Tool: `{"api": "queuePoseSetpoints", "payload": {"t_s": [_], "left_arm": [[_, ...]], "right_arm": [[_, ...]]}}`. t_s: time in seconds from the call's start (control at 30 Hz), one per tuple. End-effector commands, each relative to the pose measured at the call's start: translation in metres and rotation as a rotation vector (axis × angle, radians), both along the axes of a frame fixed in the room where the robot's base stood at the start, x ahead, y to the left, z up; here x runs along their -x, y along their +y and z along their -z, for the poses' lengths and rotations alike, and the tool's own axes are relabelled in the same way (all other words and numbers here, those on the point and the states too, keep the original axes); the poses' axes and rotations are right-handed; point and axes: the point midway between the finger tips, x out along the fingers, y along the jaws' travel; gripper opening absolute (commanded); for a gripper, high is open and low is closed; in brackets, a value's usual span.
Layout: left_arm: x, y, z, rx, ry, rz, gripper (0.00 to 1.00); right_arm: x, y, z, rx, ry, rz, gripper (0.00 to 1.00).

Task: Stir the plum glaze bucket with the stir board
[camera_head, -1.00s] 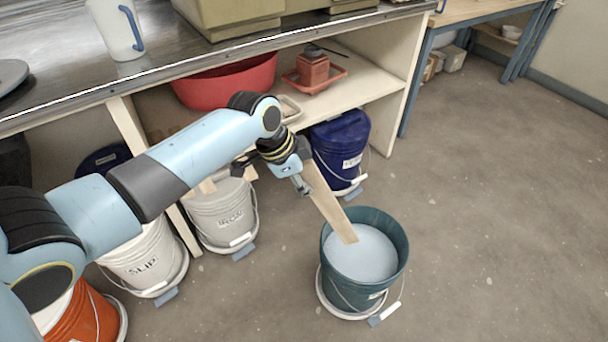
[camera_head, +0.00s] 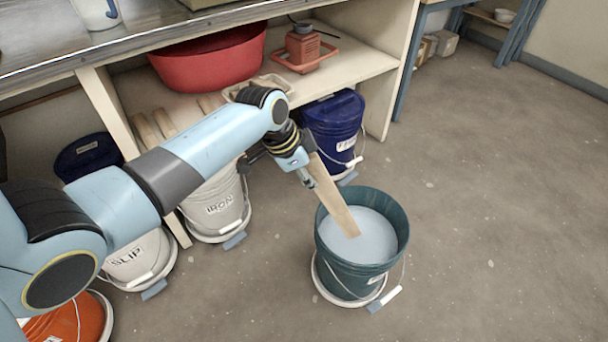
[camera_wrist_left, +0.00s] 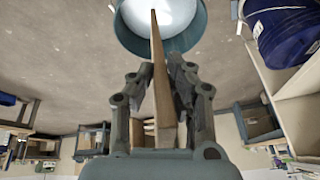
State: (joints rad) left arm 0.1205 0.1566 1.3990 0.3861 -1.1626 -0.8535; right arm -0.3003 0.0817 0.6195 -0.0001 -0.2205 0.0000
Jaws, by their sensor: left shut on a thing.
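My left gripper (camera_head: 307,178) is shut on the stir board (camera_head: 337,208), a flat pale wooden board. The board slants down to the right, and its lower end meets the pale blue-grey glaze (camera_head: 375,238) in an open teal bucket (camera_head: 345,278). The end under the surface is hidden. The bucket's label is too small to read, so I cannot tell if it says plum. In the left wrist view, the board (camera_wrist_left: 157,50) runs between the fingers (camera_wrist_left: 162,78) to the teal bucket (camera_wrist_left: 126,32). My right gripper is out of view.
A lidded dark blue bucket (camera_head: 335,128) stands behind the gripper. A white bucket marked IRON (camera_head: 215,205), one marked SLIP (camera_head: 140,262) and an orange bucket (camera_head: 72,322) stand left. A shelf with a red basin (camera_head: 210,68) is behind. Floor to the right is clear.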

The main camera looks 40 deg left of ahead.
Motion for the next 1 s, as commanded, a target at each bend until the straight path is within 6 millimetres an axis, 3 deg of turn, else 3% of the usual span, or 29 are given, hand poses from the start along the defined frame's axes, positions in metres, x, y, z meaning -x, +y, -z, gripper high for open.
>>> {"api": "queuePoseSetpoints", "payload": {"t_s": [1.0], "left_arm": [[-0.037,-0.024,0.108,0.002,0.0,0.0,0.0]], "right_arm": [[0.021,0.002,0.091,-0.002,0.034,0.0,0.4]]}}
